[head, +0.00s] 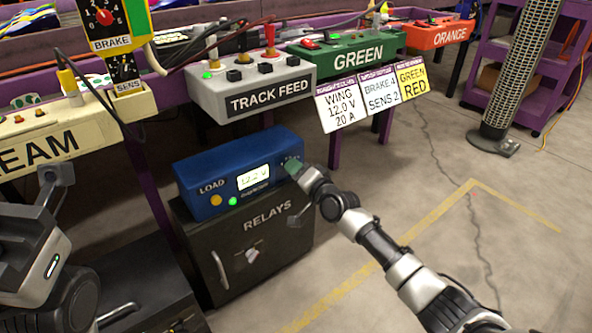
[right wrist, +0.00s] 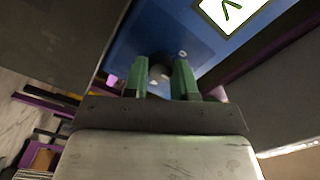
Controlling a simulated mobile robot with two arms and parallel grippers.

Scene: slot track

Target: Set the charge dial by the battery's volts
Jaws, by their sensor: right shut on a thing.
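The blue charger box (head: 215,175) stands on the black RELAYS cabinet (head: 265,250). Its lit display (head: 253,177) seems to read 12.2 V. The dial is at the right end of its front, mostly hidden behind my right gripper (head: 293,167) in the head view. In the right wrist view, the dark round dial (right wrist: 160,70) sits between the green fingers of my right gripper (right wrist: 160,64), which is shut on it. The dial's setting cannot be read. A card (head: 340,103) reads WING 12.0 V 20 A.
The TRACK FEED box (head: 250,80) and the GREEN box (head: 350,55) stand on the purple bench above. A BRAKE card (head: 380,92) and a GREEN RED card (head: 412,80) hang beside the WING card. The floor to the right is open, with yellow tape (head: 345,288).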

